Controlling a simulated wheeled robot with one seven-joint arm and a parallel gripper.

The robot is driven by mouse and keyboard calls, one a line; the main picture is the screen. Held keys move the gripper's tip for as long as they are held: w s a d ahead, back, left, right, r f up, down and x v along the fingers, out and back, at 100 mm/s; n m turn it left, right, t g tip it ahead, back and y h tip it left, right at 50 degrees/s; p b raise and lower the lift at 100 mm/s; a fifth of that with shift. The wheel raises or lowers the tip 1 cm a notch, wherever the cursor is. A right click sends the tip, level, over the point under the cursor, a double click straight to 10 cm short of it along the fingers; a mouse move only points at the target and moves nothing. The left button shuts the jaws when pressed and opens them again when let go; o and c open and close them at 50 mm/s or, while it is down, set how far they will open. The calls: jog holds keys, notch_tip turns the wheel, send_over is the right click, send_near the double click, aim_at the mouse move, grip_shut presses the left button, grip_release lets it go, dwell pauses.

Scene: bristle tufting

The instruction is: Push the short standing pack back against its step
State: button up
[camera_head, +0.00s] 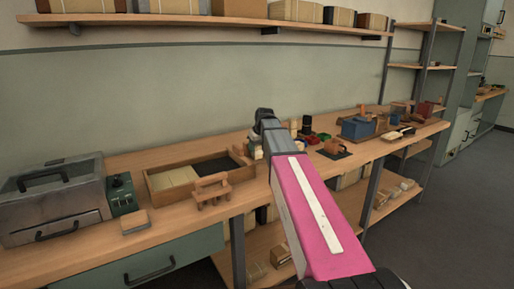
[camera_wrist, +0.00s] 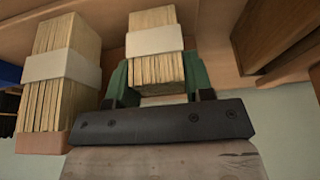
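In the wrist view the short pack (camera_wrist: 155,68) is a bundle of straw-coloured bristles with a white paper band. It stands between the two green fingers of my gripper (camera_wrist: 157,78), which lie along its left and right sides with no clear gap. The gripper appears shut on it. The dark bar of the gripper hides what is below the pack's near end. A reddish wooden ledge (camera_wrist: 203,52) lies around and beyond the pack; contact with a step cannot be made out.
In the wrist view a larger banded pack (camera_wrist: 62,75) stands close on the left, and a dark brown wooden block (camera_wrist: 275,32) is at upper right. In the head view the workbench (camera_head: 150,160) holds a wooden tray (camera_head: 160,200), a grey metal box (camera_head: 52,195) and a blue container (camera_head: 357,128).

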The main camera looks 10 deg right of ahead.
jog(key=o, duration=0.3)
jog(key=shift+w+a, duration=0.1)
jog(key=shift+w, duration=0.35)
jog(key=shift+o, duration=0.2)
jog(key=shift+w, duration=0.1)
jog(key=shift+r, duration=0.15)
jog(key=shift+o, duration=0.5)
jog(key=shift+r, duration=0.3)
jog(key=shift+o, duration=0.2)
jog(key=s+v, duration=0.1)
jog(key=v, duration=0.9)
jog(key=shift+s+d, duration=0.2)
jog(key=shift+f, duration=0.1)
